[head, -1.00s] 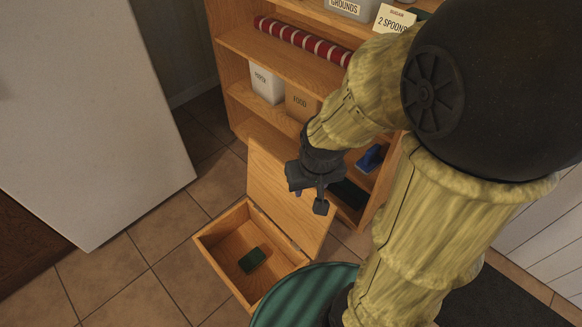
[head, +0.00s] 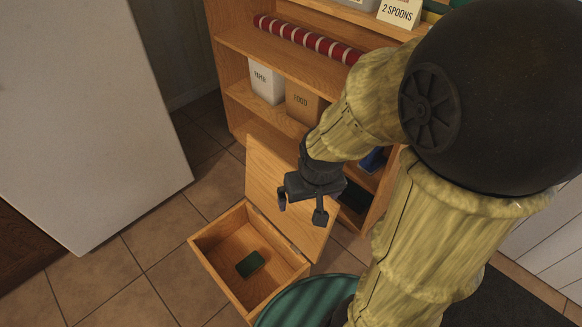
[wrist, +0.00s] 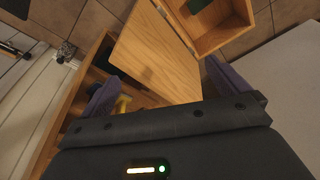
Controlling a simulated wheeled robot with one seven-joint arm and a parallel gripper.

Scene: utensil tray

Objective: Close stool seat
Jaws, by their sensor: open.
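The stool is a wooden box on the floor with its hinged seat (head: 268,178) standing open, tilted up at the back side of the box (head: 222,272). A dark green block (head: 250,263) lies inside the box. My gripper (head: 301,213) is open and empty, in front of the raised seat in the head view; whether it touches the seat I cannot tell. In the wrist view the seat (wrist: 158,55) shows beyond and between the spread fingers (wrist: 160,92), and the open box (wrist: 222,28) with the green block (wrist: 200,4) is at the top.
A wooden shelf unit (head: 240,45) stands right behind the seat, holding a red striped roll (head: 305,40), a white bin (head: 266,83) and a brown FOOD box (head: 302,102). A green round object (head: 300,305) is close to the box's front right. Tiled floor (head: 120,275) is clear at left.

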